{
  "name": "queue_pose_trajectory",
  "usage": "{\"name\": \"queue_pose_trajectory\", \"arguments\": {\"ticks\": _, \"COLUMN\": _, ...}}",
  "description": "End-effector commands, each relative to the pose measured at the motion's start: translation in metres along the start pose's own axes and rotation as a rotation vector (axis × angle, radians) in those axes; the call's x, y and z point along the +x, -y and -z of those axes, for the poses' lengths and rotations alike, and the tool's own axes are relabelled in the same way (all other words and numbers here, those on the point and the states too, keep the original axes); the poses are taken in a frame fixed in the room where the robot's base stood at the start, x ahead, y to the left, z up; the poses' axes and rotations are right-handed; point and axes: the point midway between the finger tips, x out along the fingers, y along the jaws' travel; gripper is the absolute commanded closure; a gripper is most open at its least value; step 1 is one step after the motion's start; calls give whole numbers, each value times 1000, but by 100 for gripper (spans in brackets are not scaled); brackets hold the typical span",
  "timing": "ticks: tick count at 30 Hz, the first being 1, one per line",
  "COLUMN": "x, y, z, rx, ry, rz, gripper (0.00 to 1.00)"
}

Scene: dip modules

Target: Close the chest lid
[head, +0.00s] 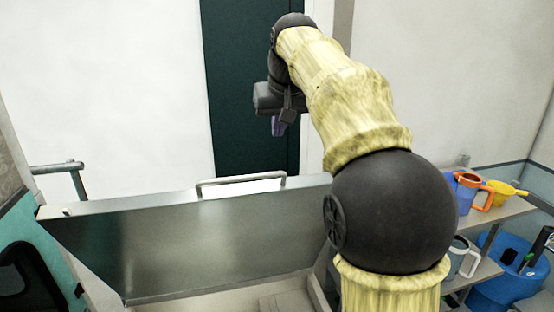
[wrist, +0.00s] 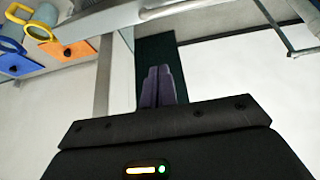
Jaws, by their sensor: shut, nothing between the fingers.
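The chest lid (head: 200,240) is a grey metal panel standing raised at the front of the head view. A bar handle (head: 240,180) runs along its top edge. Below it, part of the chest body (head: 317,295) shows open, and the rest is cut off by the frame. My gripper (head: 278,126) is above and beyond the lid's top edge, apart from it, in front of the dark green door panel. Its purple fingers are together and empty in the wrist view (wrist: 158,88). A pale edge with a bar, likely the lid, shows at the top of that view.
A metal rail (head: 60,167) is at the left. White walls stand behind.

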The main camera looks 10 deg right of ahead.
Motion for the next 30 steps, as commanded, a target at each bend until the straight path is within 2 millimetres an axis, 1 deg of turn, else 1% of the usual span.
{"name": "queue_pose_trajectory", "arguments": {"ticks": 5, "x": 6, "y": 0, "z": 0, "rx": 0, "ry": 4, "rz": 0, "gripper": 100}}
{"name": "queue_pose_trajectory", "arguments": {"ticks": 8, "x": 15, "y": 0, "z": 0, "rx": 0, "ry": 5, "rz": 0, "gripper": 100}}
{"name": "queue_pose_trajectory", "arguments": {"ticks": 11, "x": 29, "y": 0, "z": 0, "rx": 0, "ry": 6, "rz": 0, "gripper": 100}}
{"name": "queue_pose_trajectory", "arguments": {"ticks": 23, "x": 98, "y": 0, "z": 0, "rx": 0, "ry": 7, "rz": 0, "gripper": 100}}
{"name": "queue_pose_trajectory", "arguments": {"ticks": 24, "x": 99, "y": 0, "z": -1, "rx": 0, "ry": 4, "rz": 0, "gripper": 100}}
{"name": "queue_pose_trajectory", "arguments": {"ticks": 30, "x": 91, "y": 0, "z": -20, "rx": 0, "ry": 2, "rz": 0, "gripper": 100}}
